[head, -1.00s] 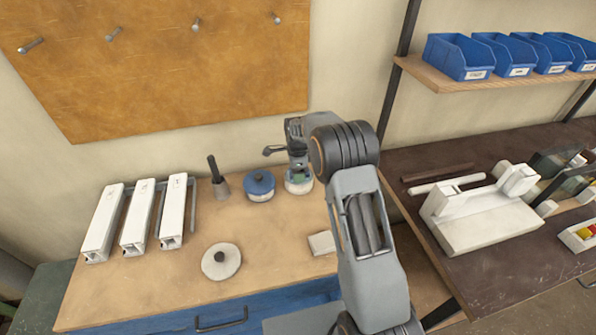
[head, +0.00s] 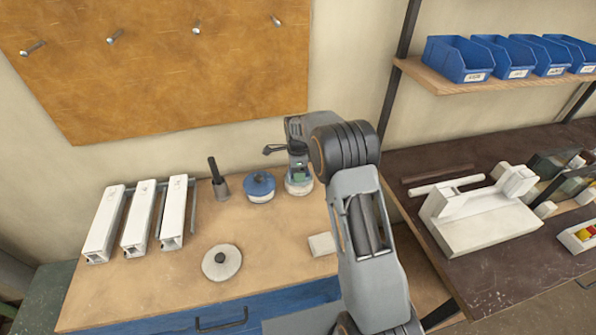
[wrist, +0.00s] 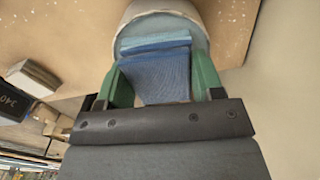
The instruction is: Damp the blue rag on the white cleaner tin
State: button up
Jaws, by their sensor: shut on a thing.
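My gripper (wrist: 165,88) has green fingers shut on the folded blue rag (wrist: 155,75). In the wrist view the rag hangs between the fingers and overlaps the grey-blue top of the white tin (wrist: 205,22). Whether the rag touches that top I cannot tell. In the head view my gripper (head: 299,173) points down right over the white tin (head: 298,188) near the back of the bench; the rag is too small to make out there.
A blue-topped tin (head: 260,187) stands just left of the white tin, with a dark-handled brush (head: 219,183) beyond it. White profiles (head: 139,230) lie left.

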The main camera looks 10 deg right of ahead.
jog(key=shift+r+p, duration=1.55)
jog(key=shift+r, duration=1.45)
